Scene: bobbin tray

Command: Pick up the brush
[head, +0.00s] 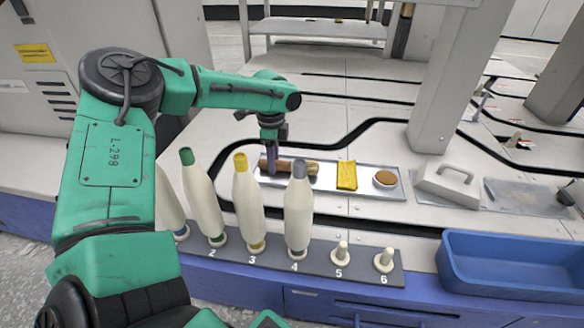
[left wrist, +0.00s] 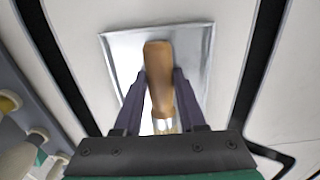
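In the left wrist view the brush's handle (left wrist: 158,75) runs between the two dark fingers of my left gripper (left wrist: 161,82), with a pale metal band close to the palm. The fingers lie close against both sides and appear shut on it. The brush appears to be still at the tray. My right gripper is not in view.
Several tall bobbins, such as one with a yellow cap (head: 248,208), stand in front on a numbered rack (head: 320,268). A blue bin (head: 515,265) is at the right.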

